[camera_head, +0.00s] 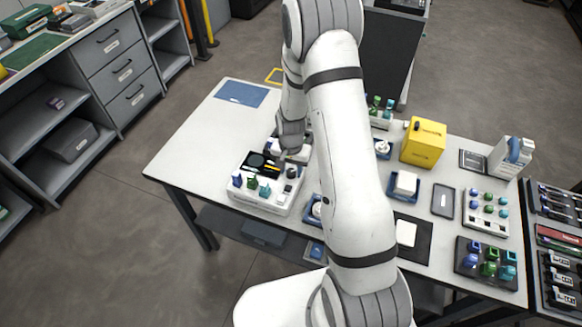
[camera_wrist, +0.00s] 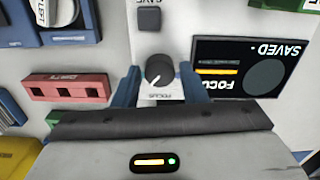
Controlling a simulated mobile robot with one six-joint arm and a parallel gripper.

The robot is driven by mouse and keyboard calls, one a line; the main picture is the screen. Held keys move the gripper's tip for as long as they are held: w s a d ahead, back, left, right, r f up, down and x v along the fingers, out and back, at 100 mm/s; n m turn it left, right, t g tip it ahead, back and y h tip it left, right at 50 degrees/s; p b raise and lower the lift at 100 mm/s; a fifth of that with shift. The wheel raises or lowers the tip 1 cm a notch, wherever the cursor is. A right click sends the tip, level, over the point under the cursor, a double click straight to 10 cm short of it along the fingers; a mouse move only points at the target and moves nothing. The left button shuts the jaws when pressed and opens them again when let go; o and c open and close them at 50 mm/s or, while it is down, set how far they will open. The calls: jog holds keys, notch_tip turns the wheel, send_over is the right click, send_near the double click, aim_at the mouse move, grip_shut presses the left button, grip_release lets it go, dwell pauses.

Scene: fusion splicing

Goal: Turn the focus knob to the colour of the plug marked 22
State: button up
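The black focus knob (camera_wrist: 160,70) is on a white panel in the wrist view, with a white pointer line toward the lower left. A label reading FOCUS is just below it. My gripper (camera_wrist: 158,82) is open, its blue fingers on either side of the knob with gaps visible. A dark screen (camera_wrist: 250,68) right of the knob shows SAVED and FOCUS upside down. In the head view the white splicer (camera_head: 258,199) stands at the table's left front, with blue, green and teal plugs (camera_head: 252,183) on it. I cannot read a 22 on any plug.
A red block with dark slots (camera_wrist: 66,90) is left of the knob, and a square button (camera_wrist: 149,20) is above it. In the head view a yellow box (camera_head: 423,143) and a dark rack of coloured plugs (camera_head: 487,266) are on the right.

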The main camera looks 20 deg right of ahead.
jog(key=shift+f, duration=0.1)
jog(key=shift+c, duration=0.4)
jog(key=c, duration=0.6)
jog(key=shift+b, duration=0.35)
jog(key=n+b, duration=0.2)
jog(key=n, duration=0.1)
jog(key=shift+w+f, duration=0.1)
jog(key=shift+f, duration=0.05)
jog(key=n+b, duration=0.4)
jog(key=shift+n, duration=0.3)
jog(key=n+b, duration=0.3)
jog(key=n, duration=0.3)
jog(key=n+b, duration=0.2)
jog(key=n, duration=0.4)
jog(key=shift+r+b, duration=0.2)
jog(key=shift+b, duration=0.15)
